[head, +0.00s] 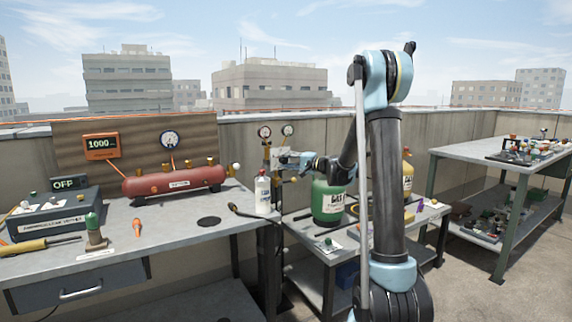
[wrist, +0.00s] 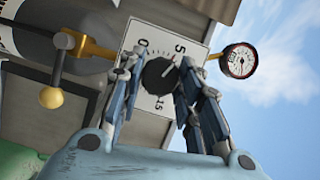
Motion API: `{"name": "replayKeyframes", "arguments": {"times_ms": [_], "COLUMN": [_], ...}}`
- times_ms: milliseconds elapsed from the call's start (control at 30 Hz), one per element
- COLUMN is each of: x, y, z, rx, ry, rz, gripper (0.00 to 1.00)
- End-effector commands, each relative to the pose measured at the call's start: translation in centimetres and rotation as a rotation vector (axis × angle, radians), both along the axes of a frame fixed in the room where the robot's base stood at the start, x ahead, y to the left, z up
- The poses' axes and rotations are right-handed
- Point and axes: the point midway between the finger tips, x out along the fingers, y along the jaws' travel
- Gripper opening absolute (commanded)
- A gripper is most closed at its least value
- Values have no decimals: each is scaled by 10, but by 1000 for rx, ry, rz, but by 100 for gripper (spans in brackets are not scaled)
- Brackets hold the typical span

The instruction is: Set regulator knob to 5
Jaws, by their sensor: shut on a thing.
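The regulator knob (wrist: 158,76) is dark and round, on a white dial plate (wrist: 136,33) in the wrist view. The plate's marks 0, 5 and 15 show around the knob. A small light mark at the knob's upper right edge seems to point near the 5, but its exact setting is hard to tell. My gripper (wrist: 161,70) is shut on the knob, one finger on each side. In the head view, my gripper (head: 306,161) reaches the regulator plate (head: 284,158) behind the green tank; the knob is hidden there.
A round gauge (wrist: 238,61) stands right of the plate, and a brass valve with a yellow ball handle (wrist: 51,97) left of it. In the head view, a green gas tank (head: 327,201) stands close below my gripper. A workbench (head: 190,225) with a red compressor tank (head: 174,182) is at left.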

Motion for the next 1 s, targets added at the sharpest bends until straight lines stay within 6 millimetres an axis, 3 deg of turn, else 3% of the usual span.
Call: {"name": "replayKeyframes", "arguments": {"times_ms": [300, 333, 400, 767, 1000], "x": [-1, 0, 0, -1, -17], "y": [-2, -2, -2, -2, -25], "z": [-2, -2, -2, -1, 0], "rx": [-6, -6, -6, -3, -3], "ry": [-1, -1, -1, -1, -1], "rz": [-3, -3, -3, -1, -3], "gripper": [8, 39, 52, 52, 52]}}
